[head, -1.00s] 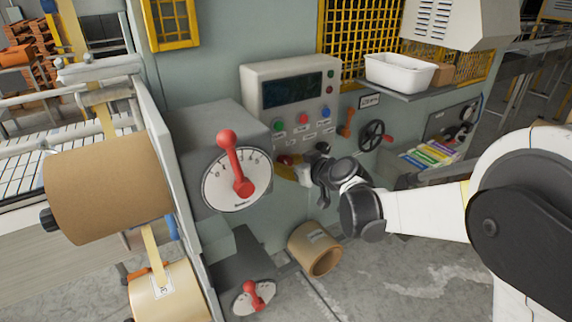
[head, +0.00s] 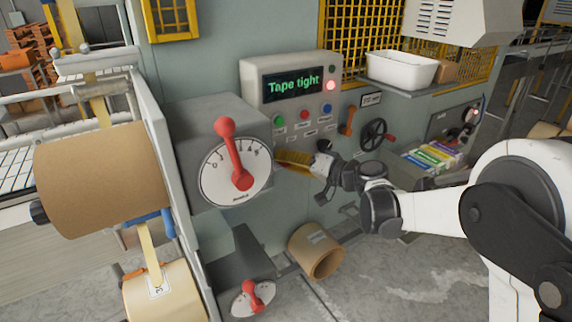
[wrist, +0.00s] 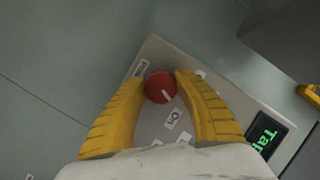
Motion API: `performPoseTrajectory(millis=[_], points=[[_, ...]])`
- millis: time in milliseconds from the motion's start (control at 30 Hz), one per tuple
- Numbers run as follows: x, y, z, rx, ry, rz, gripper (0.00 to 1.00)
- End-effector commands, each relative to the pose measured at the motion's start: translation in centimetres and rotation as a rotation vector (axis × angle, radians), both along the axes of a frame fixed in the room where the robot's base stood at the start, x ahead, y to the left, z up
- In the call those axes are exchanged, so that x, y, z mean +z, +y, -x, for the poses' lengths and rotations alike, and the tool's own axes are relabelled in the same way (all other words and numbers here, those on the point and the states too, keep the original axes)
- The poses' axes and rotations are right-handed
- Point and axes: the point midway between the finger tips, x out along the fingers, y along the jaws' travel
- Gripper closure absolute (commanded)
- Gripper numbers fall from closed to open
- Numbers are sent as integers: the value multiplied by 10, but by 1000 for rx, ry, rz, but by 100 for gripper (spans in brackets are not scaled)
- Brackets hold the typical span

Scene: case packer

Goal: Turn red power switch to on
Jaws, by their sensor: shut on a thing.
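The red power switch (wrist: 158,90) is a round red knob on a grey panel, seen in the wrist view. Its white mark points toward the label "On" (wrist: 173,118). My gripper (wrist: 162,80) has its yellow fingers shut on the knob, one on each side. In the head view my gripper (head: 279,158) is at the machine's front, below the control box and right of the large dial; the knob is hidden there. The display (head: 294,85) is lit and reads "Tape tight" in green.
A large dial with a red lever (head: 237,165) stands close left of my gripper. A black handwheel (head: 373,134) and a shelf with a white bin (head: 400,69) are to the right. A cardboard core (head: 316,250) lies on the floor below.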

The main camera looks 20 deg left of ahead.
Motion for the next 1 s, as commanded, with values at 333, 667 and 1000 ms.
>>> performPoseTrajectory(millis=[333, 667, 1000], points=[[-1, 1, 0, 0, 173, -148, 95], [1, 1, 0, 0, 239, -206, 95], [1, 1, 1, 0, 246, -212, 95]])
